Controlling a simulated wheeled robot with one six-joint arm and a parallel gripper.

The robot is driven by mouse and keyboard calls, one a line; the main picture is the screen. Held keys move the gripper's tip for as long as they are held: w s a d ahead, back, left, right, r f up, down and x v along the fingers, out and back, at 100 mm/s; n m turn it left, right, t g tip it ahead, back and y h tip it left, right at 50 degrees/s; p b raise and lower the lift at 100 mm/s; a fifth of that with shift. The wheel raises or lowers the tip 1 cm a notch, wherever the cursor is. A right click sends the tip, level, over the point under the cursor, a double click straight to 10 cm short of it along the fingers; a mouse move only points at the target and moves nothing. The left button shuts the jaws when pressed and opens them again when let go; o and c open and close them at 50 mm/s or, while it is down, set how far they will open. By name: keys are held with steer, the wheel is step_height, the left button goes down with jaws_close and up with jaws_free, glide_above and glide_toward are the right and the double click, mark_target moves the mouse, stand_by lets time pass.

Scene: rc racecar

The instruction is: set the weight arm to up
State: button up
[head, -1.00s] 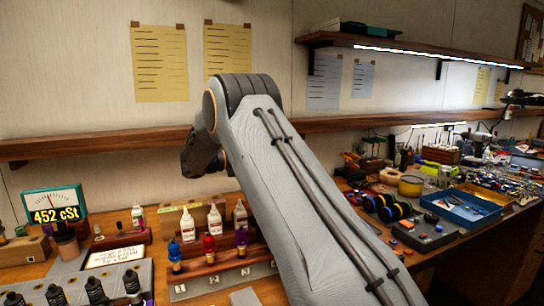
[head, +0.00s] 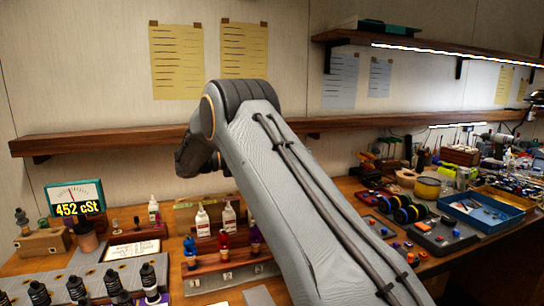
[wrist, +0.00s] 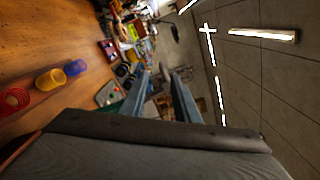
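I cannot make out a weight arm for certain in either view. In the head view my own grey arm crosses the middle and covers part of the bench, and my gripper's fingers do not show there. In the wrist view my gripper (wrist: 158,80) has two grey-blue fingers apart, with a gap and nothing between them. The wrist view is turned sideways and looks along the bench. A gauge reading 452 cSt (head: 77,208) stands at the left of the bench in the head view.
Red, blue and purple-capped bottles stand in a wooden rack (head: 228,267). Black-capped bottles (head: 112,283) stand at front left. A blue tray (head: 482,212) lies at right. The wrist view shows yellow (wrist: 50,79) and blue (wrist: 75,68) cups on bare wood.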

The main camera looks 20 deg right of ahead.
steer(key=shift+a, duration=1.05)
